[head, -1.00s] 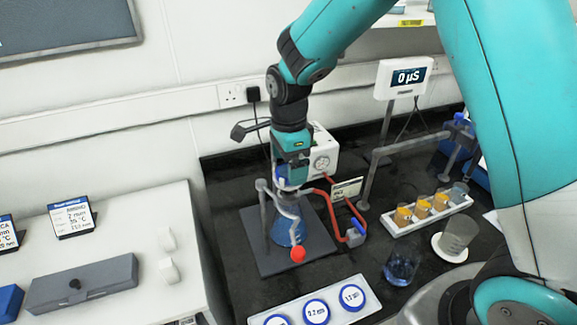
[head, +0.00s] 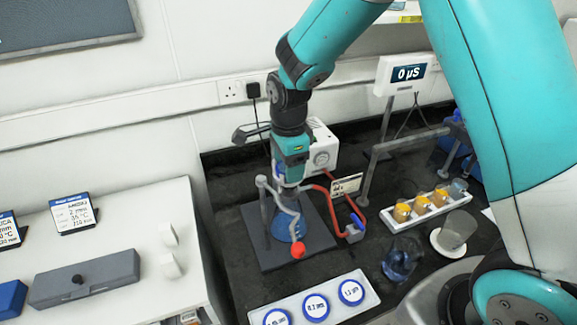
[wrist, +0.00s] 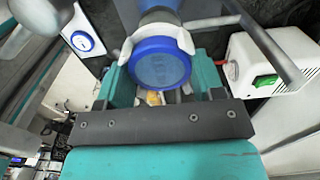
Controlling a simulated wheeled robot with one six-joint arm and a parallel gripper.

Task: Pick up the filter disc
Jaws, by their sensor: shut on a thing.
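My gripper (wrist: 160,72) is shut on a blue round disc (wrist: 160,64), which looks like the filter disc. The disc sits between the light finger pads, with its flat blue face toward the wrist camera. In the head view my gripper (head: 291,182) points down over the flask (head: 292,226) on the dark base plate (head: 316,238), beside a metal stand. The disc is mostly hidden there by the gripper and clamp, and I cannot tell whether it touches the flask top.
A white tray (head: 372,303) with three blue-rimmed labelled rounds is in front. A pump box (head: 322,155) with a red hose (head: 335,196) stands behind. A vial rack (head: 425,213), beakers (head: 402,262) and a conductivity display (head: 406,74) are to the right.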

